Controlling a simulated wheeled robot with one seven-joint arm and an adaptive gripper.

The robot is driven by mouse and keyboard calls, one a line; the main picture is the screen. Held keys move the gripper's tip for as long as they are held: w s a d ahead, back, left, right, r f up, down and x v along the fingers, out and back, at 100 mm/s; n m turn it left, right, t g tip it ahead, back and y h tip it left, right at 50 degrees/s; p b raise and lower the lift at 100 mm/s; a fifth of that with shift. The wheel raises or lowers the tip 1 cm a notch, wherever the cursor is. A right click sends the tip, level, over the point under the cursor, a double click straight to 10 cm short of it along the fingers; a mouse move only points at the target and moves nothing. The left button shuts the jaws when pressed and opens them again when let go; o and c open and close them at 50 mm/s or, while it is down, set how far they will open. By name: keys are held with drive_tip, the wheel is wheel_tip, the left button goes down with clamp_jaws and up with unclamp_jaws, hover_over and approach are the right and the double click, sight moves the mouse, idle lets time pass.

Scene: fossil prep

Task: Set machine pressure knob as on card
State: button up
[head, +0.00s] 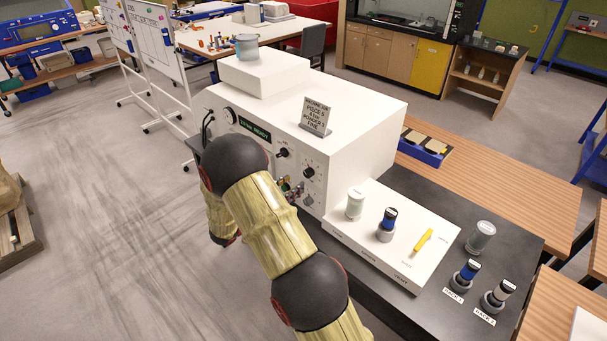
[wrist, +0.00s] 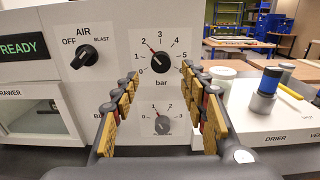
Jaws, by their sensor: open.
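The pressure knob (wrist: 160,63) is a black dial marked "bar" on the white machine (head: 355,110). Its pointer tilts up-left, between 1 and 2 and close to 2. The same knob (head: 308,172) shows on the machine's front in the head view. The grey card (head: 316,116) stands on top of the machine; "PIECE 5" and "POWDER 3" seem legible, the other lines are too small to be sure of. My gripper (wrist: 163,76) is open in front of the panel, its fingers on either side of the knob, apparently not touching it. In the head view my arm largely hides it.
A grey powder knob (wrist: 162,125) sits just below, between my fingers. The black AIR knob (wrist: 85,56) is to the left, beside a lit READY display (wrist: 22,47). At the right, a white ledge (head: 372,250) holds a jar, a blue-topped bottle and a yellow tool.

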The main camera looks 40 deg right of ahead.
sight(306, 175)
drive_tip(key=d+p, duration=0.1)
drive_tip(key=d, duration=0.5)
drive_tip(key=shift+w+d, duration=0.2)
drive_tip(key=shift+c, duration=1)
clamp_jaws()
